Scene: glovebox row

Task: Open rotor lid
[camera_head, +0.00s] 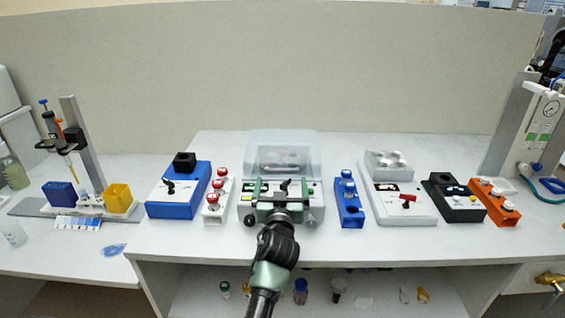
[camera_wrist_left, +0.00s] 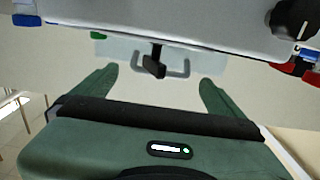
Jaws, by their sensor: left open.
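The centrifuge-like device (camera_head: 313,211) stands at the middle of the bench, with a clear, box-like lid (camera_head: 284,138) over its rear part. A dark rotor shape shows dimly through the lid. My left gripper (camera_head: 282,187) is at the device's front, open, with its green fingers spread wide. In the left wrist view my gripper (camera_wrist_left: 155,85) has a small black knob or handle (camera_wrist_left: 154,66) in the gap between its fingers, seemingly beyond the tips. No contact can be made out. My right gripper is not in view.
A blue box (camera_head: 180,196) and a white device (camera_head: 400,208) stand further out. The bench's front strip is mostly clear.

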